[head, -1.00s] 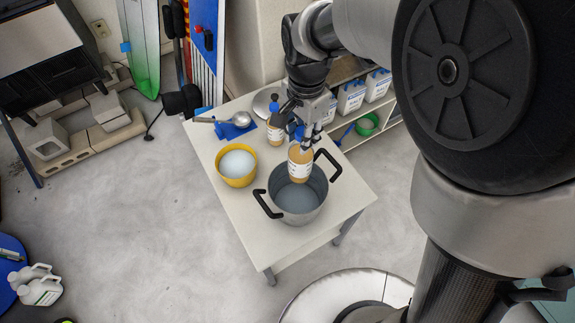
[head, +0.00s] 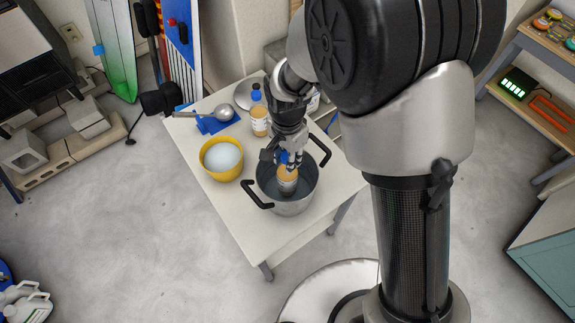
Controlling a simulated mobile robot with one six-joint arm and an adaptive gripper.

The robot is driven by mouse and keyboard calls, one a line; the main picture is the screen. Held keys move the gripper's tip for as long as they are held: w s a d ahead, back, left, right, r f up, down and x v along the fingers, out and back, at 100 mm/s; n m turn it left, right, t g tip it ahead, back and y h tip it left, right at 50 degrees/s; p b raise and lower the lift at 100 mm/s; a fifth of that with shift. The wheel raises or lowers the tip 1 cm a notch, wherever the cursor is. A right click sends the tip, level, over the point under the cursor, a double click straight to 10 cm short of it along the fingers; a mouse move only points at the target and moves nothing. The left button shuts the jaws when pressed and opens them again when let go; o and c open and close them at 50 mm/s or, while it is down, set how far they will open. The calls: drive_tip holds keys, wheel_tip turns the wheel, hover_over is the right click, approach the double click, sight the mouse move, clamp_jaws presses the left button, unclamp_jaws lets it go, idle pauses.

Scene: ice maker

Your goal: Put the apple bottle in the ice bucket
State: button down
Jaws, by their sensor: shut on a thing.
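My gripper (head: 290,158) is shut on the blue-capped top of an orange bottle with a white label (head: 288,180). The bottle is roughly upright with its lower part inside the grey metal bucket (head: 308,196), which has two black handles. I cannot tell whether the bottle touches the bucket's bottom. A second blue-capped orange bottle (head: 259,118) stands on the table behind the bucket. The labels are too small to read, so I cannot tell which bottle is apple.
A yellow bowl (head: 211,171) filled with something pale, like ice, stands left of the bucket. The table's front left part is bare.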

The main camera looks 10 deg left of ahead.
drive_tip(key=shift+f+b, duration=0.55)
drive_tip(key=shift+f, duration=1.65)
drive_tip(key=c, duration=1.3)
unclamp_jaws()
wheel_tip(320, 180, up, 12)
drive_tip(key=p, duration=0.3)
drive_tip(key=shift+d+r, duration=0.1)
drive_tip(key=shift+r, duration=0.15)
